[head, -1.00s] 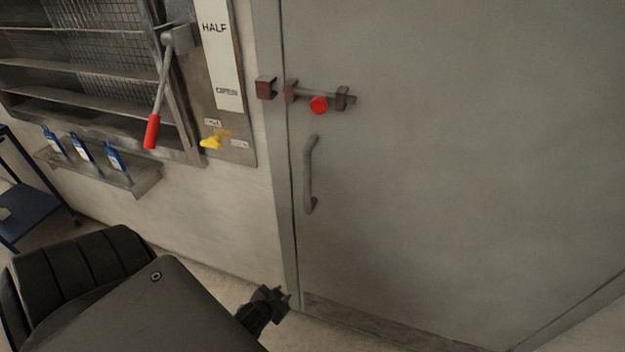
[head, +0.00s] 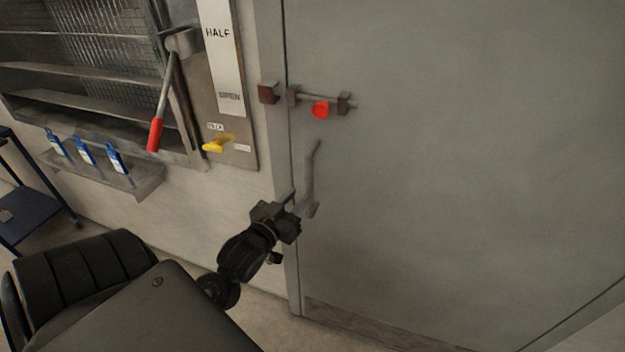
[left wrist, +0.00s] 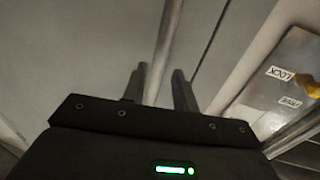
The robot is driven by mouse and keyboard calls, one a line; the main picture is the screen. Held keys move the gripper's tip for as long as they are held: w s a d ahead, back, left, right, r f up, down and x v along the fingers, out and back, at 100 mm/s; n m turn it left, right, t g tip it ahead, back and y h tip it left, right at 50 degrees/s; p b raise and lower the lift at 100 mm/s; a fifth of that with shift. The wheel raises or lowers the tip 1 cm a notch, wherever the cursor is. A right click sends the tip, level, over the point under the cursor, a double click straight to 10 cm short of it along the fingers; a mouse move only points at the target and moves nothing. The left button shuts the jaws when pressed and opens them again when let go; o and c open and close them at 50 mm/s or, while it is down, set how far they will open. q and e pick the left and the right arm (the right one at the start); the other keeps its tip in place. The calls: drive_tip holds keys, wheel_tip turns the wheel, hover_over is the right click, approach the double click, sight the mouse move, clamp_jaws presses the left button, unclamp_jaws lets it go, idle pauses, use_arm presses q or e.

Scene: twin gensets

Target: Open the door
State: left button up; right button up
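The grey door (head: 450,150) is flush in its frame. Its vertical handle (head: 311,165) is near the left edge. Above it is a sliding bolt with a red knob (head: 320,110); its rod appears drawn clear of the keeper (head: 268,92) on the frame. My left gripper (head: 295,208) is at the handle's lower part, hiding a little of it. In the left wrist view, the two fingers (left wrist: 157,75) are apart, with the handle bar (left wrist: 167,40) between them; whether they touch it I cannot tell. My right gripper is not in view.
Left of the door is a panel with a red-gripped lever (head: 156,134) and a yellow knob (head: 218,145). A small wall shelf (head: 140,183) holds blue bottles (head: 86,151). A blue cart (head: 35,215) stands at far left. Floor shows below the door.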

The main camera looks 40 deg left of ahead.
sight(307, 187)
use_arm(q)
drive_tip(key=w, duration=0.2)
drive_tip(key=w+p, duration=0.1)
drive_tip(key=w, duration=0.2)
drive_tip(key=w+a, duration=0.1)
drive_tip(key=w, duration=0.2)
drive_tip(key=shift+p, duration=0.3)
clamp_jaws()
